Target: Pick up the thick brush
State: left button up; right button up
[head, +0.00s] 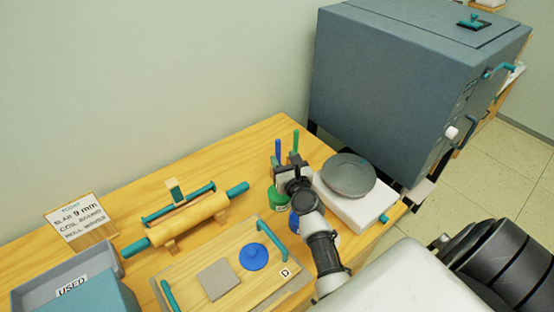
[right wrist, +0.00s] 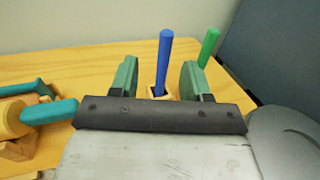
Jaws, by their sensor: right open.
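Two upright handles, one blue and one green, stand at the back of the wooden table. The blue handle (right wrist: 163,60) rises from a small square wooden holder (right wrist: 160,94) and looks the thicker in the right wrist view; the blue handle also shows in the head view (head: 277,150). The green handle (right wrist: 208,46) is to its right and also shows in the head view (head: 295,141). Their bristles are not visible. My right gripper (right wrist: 158,78) is open, with the blue handle seen between its two fingers; in the head view the gripper (head: 288,163) partly hides the holder. My left gripper is not in view.
A grey round plate (head: 348,178) on a white base stands right of my right gripper. Green (head: 278,198) and blue jars stand close by my arm. A rolling pin (head: 190,218), a board with a blue lid (head: 254,257) and a large grey kiln (head: 400,90) surround the area.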

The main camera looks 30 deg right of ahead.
aim_at(279, 148)
jog(key=shift+w+d, duration=0.15)
jog(key=shift+w, duration=0.35)
jog(key=shift+w+f, duration=0.1)
jog(key=shift+w, duration=0.15)
jog(key=x, duration=0.4)
jog(key=shift+w+d+f, duration=0.15)
jog(key=shift+d, duration=0.3)
jog(key=shift+w+f, duration=0.1)
jog(key=shift+w, duration=0.3)
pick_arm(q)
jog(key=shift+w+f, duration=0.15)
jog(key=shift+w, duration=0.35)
pick_arm(e)
jog(key=shift+s, duration=0.1)
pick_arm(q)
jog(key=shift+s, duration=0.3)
pick_arm(e)
grip_shut()
